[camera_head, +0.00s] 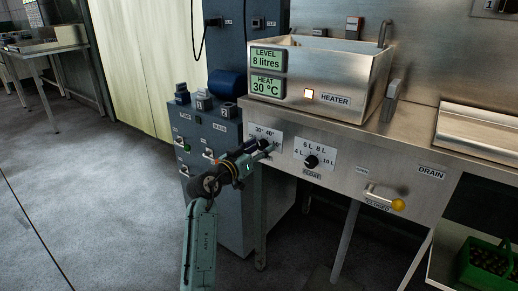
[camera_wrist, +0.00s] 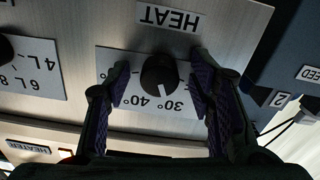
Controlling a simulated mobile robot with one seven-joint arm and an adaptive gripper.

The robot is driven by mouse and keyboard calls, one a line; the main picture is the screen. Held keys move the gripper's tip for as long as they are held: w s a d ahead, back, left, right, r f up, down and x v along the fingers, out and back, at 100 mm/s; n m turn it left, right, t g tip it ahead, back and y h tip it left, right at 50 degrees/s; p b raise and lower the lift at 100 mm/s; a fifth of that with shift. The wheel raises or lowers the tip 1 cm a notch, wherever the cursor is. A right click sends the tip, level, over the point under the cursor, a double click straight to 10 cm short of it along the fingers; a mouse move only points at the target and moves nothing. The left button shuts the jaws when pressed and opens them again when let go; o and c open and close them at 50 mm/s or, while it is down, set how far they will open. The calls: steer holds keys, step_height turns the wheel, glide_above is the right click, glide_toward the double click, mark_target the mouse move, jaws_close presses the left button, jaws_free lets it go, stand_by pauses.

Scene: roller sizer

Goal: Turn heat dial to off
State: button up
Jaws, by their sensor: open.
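The heat dial (camera_wrist: 158,75) is a black round knob on a white label plate (camera_wrist: 112,62) under the word HEAT, upside down in the wrist view. Its white mark points toward the 30° and 40° labels, nearer 30°. My gripper (camera_wrist: 162,68) is open, with one purple-padded finger on each side of the knob and visible gaps between. In the head view my gripper (camera_head: 268,151) is at the heat plate (camera_head: 266,132) and hides the knob. The display (camera_head: 267,86) reads HEAT 30 °C. The off marking is not readable.
The level dial (camera_head: 311,162) is to the right on the same steel front panel. Further right are the drain handle with its yellow knob (camera_head: 398,204) and a steel tray. The lit heater light (camera_head: 309,95) is above. A blue cabinet with switches (camera_head: 208,142) stands close left.

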steer(key=shift+c, duration=0.6)
steer(key=c, duration=1)
steer(key=shift+c, duration=0.2)
steer(key=shift+n, duration=0.3)
steer(key=n+p, duration=0.1)
steer(key=n, duration=0.1)
steer(key=n+p, duration=0.2)
steer(key=shift+d+r+n, duration=0.15)
steer(key=shift+r+n, duration=0.05)
steer(key=shift+n, duration=0.1)
steer(key=n+p, duration=0.3)
steer(key=n, duration=0.1)
steer(key=shift+n+p, duration=0.3)
steer(key=shift+p, duration=0.05)
steer(key=o, duration=1.2)
steer(key=shift+f, duration=0.1)
steer(key=shift+c, duration=0.2)
